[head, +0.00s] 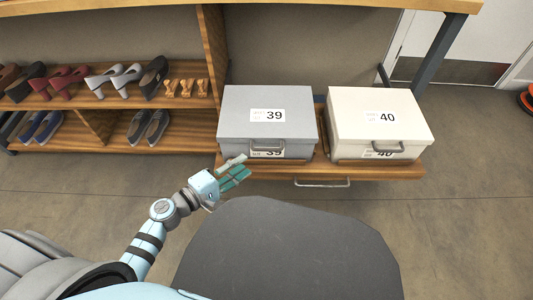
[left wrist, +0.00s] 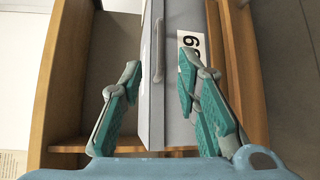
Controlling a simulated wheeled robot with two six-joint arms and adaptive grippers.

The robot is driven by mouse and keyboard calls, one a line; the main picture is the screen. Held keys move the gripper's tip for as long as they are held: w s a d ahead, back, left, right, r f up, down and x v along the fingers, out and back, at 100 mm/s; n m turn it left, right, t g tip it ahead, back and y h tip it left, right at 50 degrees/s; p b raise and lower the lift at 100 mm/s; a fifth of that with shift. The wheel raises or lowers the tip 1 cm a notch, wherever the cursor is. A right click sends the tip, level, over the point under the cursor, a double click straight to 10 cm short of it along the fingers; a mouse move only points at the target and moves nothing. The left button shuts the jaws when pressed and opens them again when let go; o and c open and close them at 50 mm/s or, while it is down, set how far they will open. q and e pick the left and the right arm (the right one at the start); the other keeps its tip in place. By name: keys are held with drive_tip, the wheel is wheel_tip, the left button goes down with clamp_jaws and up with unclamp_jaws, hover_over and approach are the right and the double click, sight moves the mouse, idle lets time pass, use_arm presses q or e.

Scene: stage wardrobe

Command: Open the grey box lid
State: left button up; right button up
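The grey box (head: 240,128) marked 39 sits on the low wooden shelf, and its lid (head: 240,101) is down. A metal handle (head: 268,150) is on its front. My left gripper (head: 236,171) is in front of the box's lower left front corner. In the left wrist view, turned sideways, my left gripper (left wrist: 160,70) is open with nothing clasped. The grey box (left wrist: 177,100) shows beyond and between its fingers, with part of its label showing; contact cannot be told. My right gripper is out of view.
A cream box (head: 355,112) marked 40 stands close on the right of the grey box. Both rest on a wooden shelf (head: 400,171) with a metal pull (head: 322,183) below. Shoe shelves (head: 60,104) are at left. A wooden upright (head: 212,50) rises behind.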

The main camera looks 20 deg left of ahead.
sight(267, 149)
use_arm(q)
drive_tip(key=b+x, duration=0.1)
drive_tip(key=x, duration=0.9)
drive_tip(key=shift+f, duration=0.1)
drive_tip(key=shift+w+d, duration=0.3)
drive_tip(key=shift+w, duration=0.05)
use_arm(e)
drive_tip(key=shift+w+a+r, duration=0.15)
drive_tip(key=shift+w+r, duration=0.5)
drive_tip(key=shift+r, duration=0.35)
use_arm(q)
drive_tip(key=shift+c, duration=0.6)
clamp_jaws()
